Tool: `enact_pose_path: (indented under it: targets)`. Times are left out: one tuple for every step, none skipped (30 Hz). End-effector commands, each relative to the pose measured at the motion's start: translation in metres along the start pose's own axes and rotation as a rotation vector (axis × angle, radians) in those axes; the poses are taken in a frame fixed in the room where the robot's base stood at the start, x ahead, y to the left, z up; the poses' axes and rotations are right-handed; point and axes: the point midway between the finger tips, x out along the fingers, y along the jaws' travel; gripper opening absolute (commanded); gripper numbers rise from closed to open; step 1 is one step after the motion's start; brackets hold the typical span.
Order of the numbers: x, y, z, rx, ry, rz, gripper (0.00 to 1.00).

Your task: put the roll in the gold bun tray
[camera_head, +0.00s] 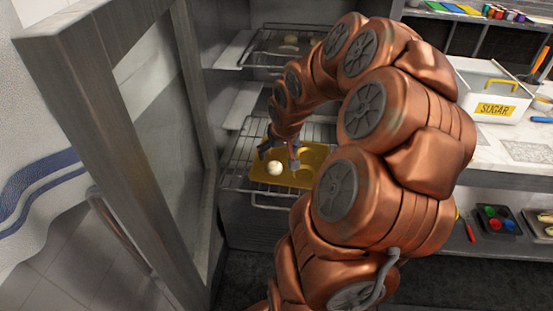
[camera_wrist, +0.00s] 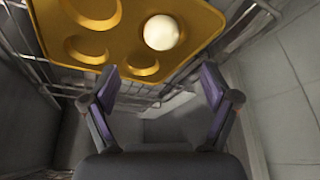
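The gold bun tray (camera_head: 300,178) lies on a wire rack inside an open oven-like cabinet; it also fills the top of the wrist view (camera_wrist: 195,18). A small pale round roll (camera_head: 275,168) sits on the tray at its left, in or over one of the round hollows. In the wrist view the roll (camera_wrist: 161,32) is near the tray's edge, and the other visible hollows are empty. My gripper (camera_head: 279,150) is over the tray. In the wrist view its fingers (camera_wrist: 160,85) are spread with nothing between them, apart from the roll.
An upper rack (camera_head: 285,48) holds other pale items. The cabinet's open door (camera_head: 120,110) stands at the left. A counter at the right carries a sugar box (camera_head: 490,95). A shelf below holds a dark tray with coloured items (camera_head: 492,222).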

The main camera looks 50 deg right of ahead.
Motion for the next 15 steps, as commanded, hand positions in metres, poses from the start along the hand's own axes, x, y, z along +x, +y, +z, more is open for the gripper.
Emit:
enact_pose_path:
  targets:
    - [-0.006,0.0,0.0,0.001,0.003,-0.001,0.87]
    - [-0.01,-0.001,0.0,0.001,0.003,-0.001,0.87]
    - [-0.015,-0.001,0.0,0.0,0.004,-0.002,0.87]
    - [-0.019,-0.001,0.0,-0.001,0.006,-0.002,0.87]
    - [-0.022,-0.001,-0.001,-0.001,0.006,-0.002,0.87]
    - [-0.027,-0.001,0.0,-0.002,0.004,-0.001,0.87]
    - [-0.029,-0.001,0.0,-0.002,0.001,0.0,0.87]
    - [-0.032,-0.001,0.001,-0.001,0.0,0.0,0.87]
    - [-0.035,-0.001,0.001,-0.001,0.0,0.0,0.87]
    - [-0.037,-0.001,0.001,-0.001,0.0,0.0,0.87]
    - [-0.04,-0.001,0.001,-0.001,0.0,-0.001,0.87]
    - [-0.042,-0.001,0.001,-0.001,0.0,-0.001,0.87]
    - [-0.043,-0.001,0.001,-0.001,0.0,-0.002,0.87]
    - [-0.044,-0.001,0.001,-0.001,0.0,-0.002,0.87]
    - [-0.045,-0.001,0.001,-0.001,-0.001,-0.002,0.87]
